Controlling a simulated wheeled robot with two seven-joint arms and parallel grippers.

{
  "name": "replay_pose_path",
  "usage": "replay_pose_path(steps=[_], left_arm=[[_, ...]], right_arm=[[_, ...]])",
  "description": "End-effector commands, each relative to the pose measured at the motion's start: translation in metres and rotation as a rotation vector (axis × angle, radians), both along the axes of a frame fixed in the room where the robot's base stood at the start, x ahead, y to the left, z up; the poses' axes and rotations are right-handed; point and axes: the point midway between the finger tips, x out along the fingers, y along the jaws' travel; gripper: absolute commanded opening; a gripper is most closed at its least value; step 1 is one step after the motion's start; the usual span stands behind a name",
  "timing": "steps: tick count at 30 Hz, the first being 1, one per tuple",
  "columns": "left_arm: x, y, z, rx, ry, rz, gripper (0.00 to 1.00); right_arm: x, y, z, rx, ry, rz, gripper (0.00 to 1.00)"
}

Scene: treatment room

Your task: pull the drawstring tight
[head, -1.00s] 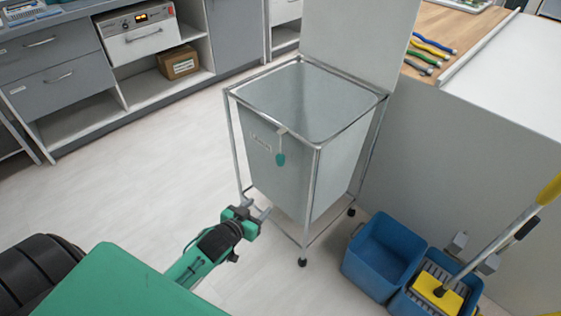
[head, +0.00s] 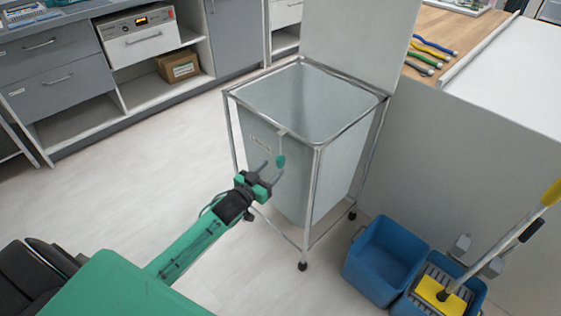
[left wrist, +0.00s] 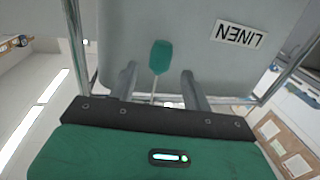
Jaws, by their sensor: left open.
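A grey linen bag hangs in a chrome wheeled frame (head: 317,190); its front (head: 262,125) carries a label, which reads LINEN upside down in the left wrist view (left wrist: 240,34). A short drawstring with a green toggle (head: 281,161) hangs from the rim on the bag's front. My left gripper (head: 272,172) is open right by the toggle. In the left wrist view the toggle (left wrist: 161,57) shows between and beyond the two finger tips, nearer the left finger; I cannot tell whether it touches. My right gripper is not in view.
A raised lid panel (head: 357,45) stands behind the frame. A blue mop bucket (head: 384,262) with a yellow-handled mop stands at the lower right. A counter (head: 501,85) is at right, and grey cabinets (head: 55,75) at left. The floor left of the frame is clear.

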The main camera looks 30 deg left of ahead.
Motion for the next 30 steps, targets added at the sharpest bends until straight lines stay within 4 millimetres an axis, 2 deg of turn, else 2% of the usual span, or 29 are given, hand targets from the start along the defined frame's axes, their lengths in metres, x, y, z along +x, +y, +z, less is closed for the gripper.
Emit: replay_pose_path(steps=[6, 12, 25, 30], left_arm=[[0.034, -0.006, 0.0, 0.002, -0.001, 0.001, 0.49], [0.053, -0.009, 0.0, 0.001, 0.0, 0.001, 0.49], [0.059, -0.01, 0.0, 0.001, 0.001, 0.001, 0.49], [0.059, -0.01, 0.0, 0.001, 0.001, 0.001, 0.16]], right_arm=[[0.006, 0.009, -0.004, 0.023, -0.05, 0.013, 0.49], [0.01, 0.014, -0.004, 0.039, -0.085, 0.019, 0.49], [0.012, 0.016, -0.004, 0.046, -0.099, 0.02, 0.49], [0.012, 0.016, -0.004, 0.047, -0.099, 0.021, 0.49]])
